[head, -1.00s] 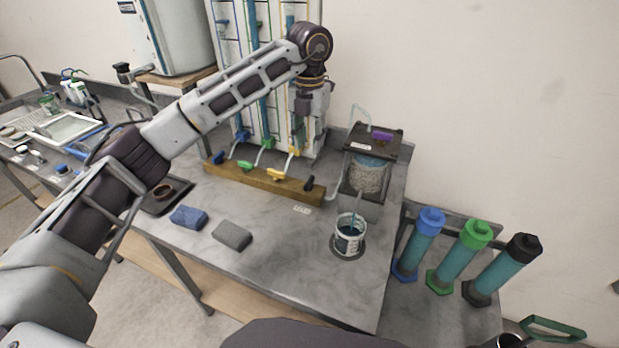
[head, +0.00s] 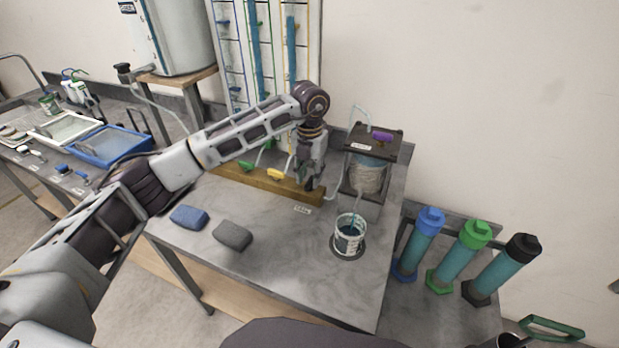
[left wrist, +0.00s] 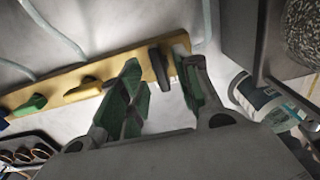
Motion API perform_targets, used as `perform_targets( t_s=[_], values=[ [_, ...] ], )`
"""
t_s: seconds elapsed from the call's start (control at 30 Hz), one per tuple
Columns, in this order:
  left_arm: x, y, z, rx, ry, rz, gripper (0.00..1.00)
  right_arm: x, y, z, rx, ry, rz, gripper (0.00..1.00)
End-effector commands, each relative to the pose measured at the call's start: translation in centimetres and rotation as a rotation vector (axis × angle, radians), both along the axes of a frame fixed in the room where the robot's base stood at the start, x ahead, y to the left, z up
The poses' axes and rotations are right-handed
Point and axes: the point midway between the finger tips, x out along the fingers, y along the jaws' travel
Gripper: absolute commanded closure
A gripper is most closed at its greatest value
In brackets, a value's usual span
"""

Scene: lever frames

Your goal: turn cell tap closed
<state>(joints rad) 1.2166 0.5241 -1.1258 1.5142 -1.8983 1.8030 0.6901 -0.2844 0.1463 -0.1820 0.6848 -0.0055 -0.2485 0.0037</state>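The black tap (left wrist: 160,66) sits at the right end of a wooden bar (head: 255,182), above a small label (head: 302,210). In the left wrist view its handle points across the bar. My left gripper (head: 309,183) is lowered over that end of the bar and hides most of the tap in the head view. In the left wrist view the gripper (left wrist: 163,88) is open, with its green-padded fingers on either side of the black handle; contact cannot be told. A yellow tap (head: 276,174) and a green tap (head: 247,165) are farther left. My right gripper is not in view.
A framed cell (head: 368,175) stands close right of the bar, joined by a tube. A beaker (head: 349,240) stands in front. A blue sponge (head: 189,217) and grey block (head: 232,236) lie at front left. Tall gauge tubes (head: 258,60) rise behind. The front middle bench is clear.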

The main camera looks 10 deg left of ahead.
Motion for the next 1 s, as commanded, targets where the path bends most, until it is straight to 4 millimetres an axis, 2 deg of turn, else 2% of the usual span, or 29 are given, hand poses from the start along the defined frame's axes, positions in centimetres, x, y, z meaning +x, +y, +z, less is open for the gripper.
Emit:
perform_targets(
  t_s=[0.2, 0.5, 0.57, 0.77, 1.0],
  values=[
    [0.0, 0.0, -1.2, 0.0, -0.001, 0.0, 0.67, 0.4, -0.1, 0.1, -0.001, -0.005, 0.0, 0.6],
    [0.0, 0.0, -1.4, 0.0, -0.001, 0.0, 0.67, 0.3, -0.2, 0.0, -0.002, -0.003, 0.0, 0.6],
    [0.0, 0.0, -1.4, 0.0, -0.001, 0.0, 0.72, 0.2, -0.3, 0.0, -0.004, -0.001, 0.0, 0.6],
    [0.0, 0.0, -1.4, 0.0, -0.001, 0.0, 0.98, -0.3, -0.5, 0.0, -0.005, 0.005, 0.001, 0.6],
    [0.0, 0.0, -1.3, 0.0, -0.001, -0.001, 1.0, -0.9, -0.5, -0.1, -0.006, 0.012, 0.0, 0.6]
  ],
)
